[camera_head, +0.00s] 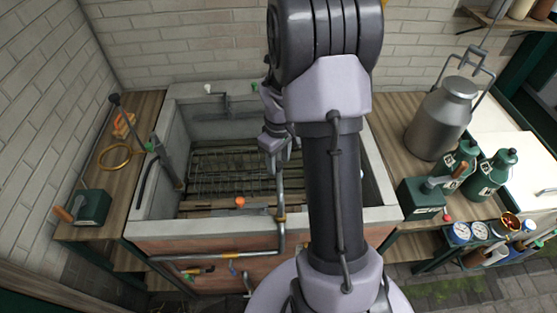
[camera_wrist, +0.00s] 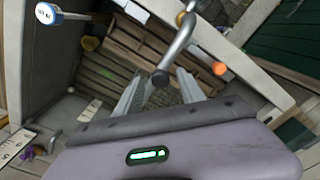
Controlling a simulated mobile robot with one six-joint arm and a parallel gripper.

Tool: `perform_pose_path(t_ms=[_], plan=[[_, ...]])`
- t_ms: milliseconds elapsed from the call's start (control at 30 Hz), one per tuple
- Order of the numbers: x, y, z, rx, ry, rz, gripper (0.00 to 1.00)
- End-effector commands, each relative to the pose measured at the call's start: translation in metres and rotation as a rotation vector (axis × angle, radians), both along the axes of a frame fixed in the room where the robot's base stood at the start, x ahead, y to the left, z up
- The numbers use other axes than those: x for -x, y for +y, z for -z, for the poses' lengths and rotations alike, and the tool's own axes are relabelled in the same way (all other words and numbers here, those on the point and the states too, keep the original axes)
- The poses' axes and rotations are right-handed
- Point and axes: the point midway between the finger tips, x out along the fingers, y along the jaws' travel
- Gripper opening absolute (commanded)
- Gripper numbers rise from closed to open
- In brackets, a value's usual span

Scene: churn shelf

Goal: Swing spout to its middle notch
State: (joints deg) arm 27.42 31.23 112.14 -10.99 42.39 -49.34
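The spout (camera_head: 281,222) is a bent grey metal pipe with a brass joint, at the front edge of the stone sink. Its upper end reaches over the sink, by my gripper. In the wrist view the spout (camera_wrist: 182,42) curves down to a dark round tip, which shows between the two fingers. My gripper (camera_wrist: 162,88) is open, with one finger on each side of the tip; I cannot tell whether either touches it. In the head view my gripper (camera_head: 276,158) is small and partly hidden by my arm. No notch marks can be made out.
The stone sink (camera_head: 150,205) has a slatted rack (camera_head: 225,172) inside. An orange knob (camera_head: 240,202) is left of the spout. A tap (camera_head: 222,96) is on the back wall. A milk can (camera_head: 440,118) and green bottles (camera_head: 492,174) stand on the right counter.

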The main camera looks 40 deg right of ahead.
Motion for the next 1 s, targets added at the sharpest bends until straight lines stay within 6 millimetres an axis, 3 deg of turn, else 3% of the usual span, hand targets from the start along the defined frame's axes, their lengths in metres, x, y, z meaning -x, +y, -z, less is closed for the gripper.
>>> perform_pose_path(t_ms=[267, 367, 467, 800, 1000], plan=[[0.0, 0.0, 0.0, -0.001, 0.001, 0.0, 0.47], [0.0, 0.0, -0.009, 0.0, 0.0, 0.0, 0.47], [0.0, 0.0, -0.033, 0.001, -0.002, 0.001, 0.47], [0.0, 0.0, -0.142, 0.001, -0.002, 0.0, 0.47], [0.0, 0.0, -0.171, 0.0, 0.0, 0.0, 0.47]])
